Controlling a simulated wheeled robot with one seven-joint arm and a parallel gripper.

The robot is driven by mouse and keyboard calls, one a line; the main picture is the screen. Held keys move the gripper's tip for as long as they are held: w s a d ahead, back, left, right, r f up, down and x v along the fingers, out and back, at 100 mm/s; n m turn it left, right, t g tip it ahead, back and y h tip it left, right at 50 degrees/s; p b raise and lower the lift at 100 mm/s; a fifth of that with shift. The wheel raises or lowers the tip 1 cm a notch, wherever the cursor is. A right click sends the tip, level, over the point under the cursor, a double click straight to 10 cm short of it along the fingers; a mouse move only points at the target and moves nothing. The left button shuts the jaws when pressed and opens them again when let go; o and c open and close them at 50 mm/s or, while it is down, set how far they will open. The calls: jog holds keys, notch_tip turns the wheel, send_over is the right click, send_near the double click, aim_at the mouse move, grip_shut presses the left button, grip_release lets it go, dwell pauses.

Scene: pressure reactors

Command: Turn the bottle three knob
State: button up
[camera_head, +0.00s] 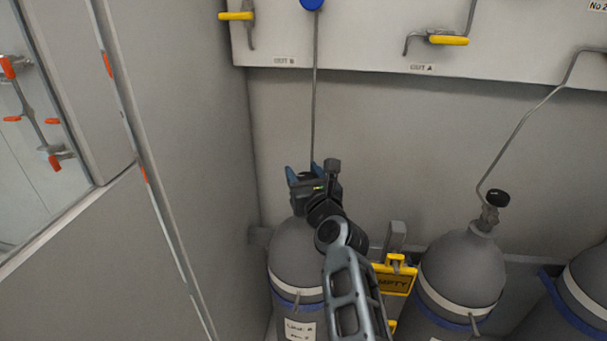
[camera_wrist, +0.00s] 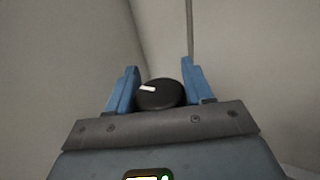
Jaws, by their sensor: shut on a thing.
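A black round knob (camera_wrist: 160,95) with a white mark sits between the two blue fingers of my gripper (camera_wrist: 158,88) in the wrist view. The fingers close on its sides. In the head view my gripper (camera_head: 309,172) is over the top of the leftmost grey bottle (camera_head: 293,247), and the arm and gripper hide that knob. The bottle stands upright with a white and blue band and a white label.
A middle grey bottle (camera_head: 463,270) with its own black knob (camera_head: 498,197) stands to the right. Another bottle (camera_head: 588,283) is at the right edge. A grey cabinet wall (camera_head: 190,130) is close on the left.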

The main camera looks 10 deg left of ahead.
jog(key=shift+f+g+y+b, duration=0.3)
jog(key=shift+y+b, duration=0.1)
jog(key=shift+b, duration=0.45)
jog(key=shift+n+g+y+b, duration=0.4)
jog(key=shift+n+y+b, duration=0.35)
jog(key=shift+b, duration=0.45)
jog(key=shift+a+n+g+y+b, duration=0.1)
jog(key=shift+n+g+y+b, duration=0.6)
jog(key=shift+n+y+b, duration=0.2)
jog(key=shift+s+a+r+n+g+y+b, duration=0.1)
jog(key=shift+r+n+g+y+b, duration=0.05)
jog(key=shift+n+g+y, duration=0.3)
jog(key=shift+s+a+r+n+g+y+b, duration=0.15)
jog(key=shift+n+g+y, duration=0.15)
jog(key=shift+g+y, duration=0.2)
jog(key=o, duration=1)
jog(key=shift+c, duration=0.2)
jog(key=shift+d, duration=0.15)
